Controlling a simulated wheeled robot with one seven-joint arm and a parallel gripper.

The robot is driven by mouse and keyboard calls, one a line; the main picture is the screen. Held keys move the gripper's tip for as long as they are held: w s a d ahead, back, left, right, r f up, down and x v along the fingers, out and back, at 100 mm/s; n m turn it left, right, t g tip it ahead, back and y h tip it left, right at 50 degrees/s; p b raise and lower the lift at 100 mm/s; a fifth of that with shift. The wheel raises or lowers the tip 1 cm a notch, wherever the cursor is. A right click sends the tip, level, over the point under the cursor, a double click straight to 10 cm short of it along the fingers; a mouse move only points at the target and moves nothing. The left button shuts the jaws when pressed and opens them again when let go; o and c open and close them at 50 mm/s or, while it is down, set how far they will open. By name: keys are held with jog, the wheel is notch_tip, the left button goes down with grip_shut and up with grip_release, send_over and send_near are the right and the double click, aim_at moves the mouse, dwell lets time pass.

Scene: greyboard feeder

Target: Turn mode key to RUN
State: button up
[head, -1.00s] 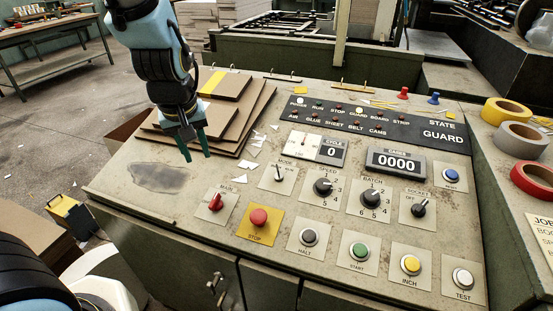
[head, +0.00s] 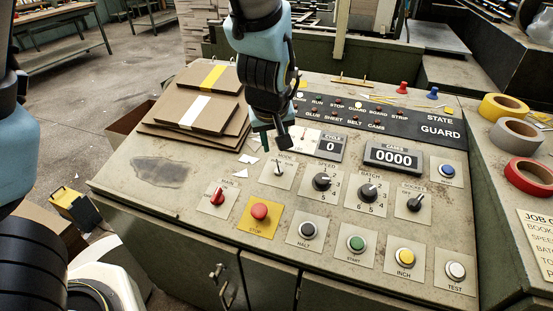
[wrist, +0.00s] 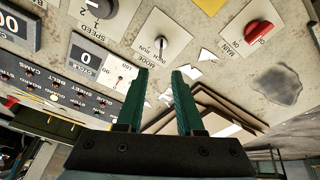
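The mode key (head: 279,169) is a small dark switch on a pale square plate marked MODE, in the upper middle of the sloped panel. It also shows in the wrist view (wrist: 160,44), above and between my fingertips. My gripper (head: 272,143) hangs above the panel, just behind the mode plate and apart from the key. In the wrist view my gripper (wrist: 160,72) has two green fingers spread, with nothing between them.
The red MAIN switch (head: 217,196) and red STOP button (head: 260,211) are in front and left. The SPEED knob (head: 321,181) is to the right. Stacked boards (head: 160,134) lie at the back left. White paper scraps (head: 248,159) lie near the mode plate.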

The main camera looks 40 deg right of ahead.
jog(key=x, duration=0.8)
jog(key=shift+w+f, duration=0.1)
jog(key=shift+f, duration=0.25)
grip_shut()
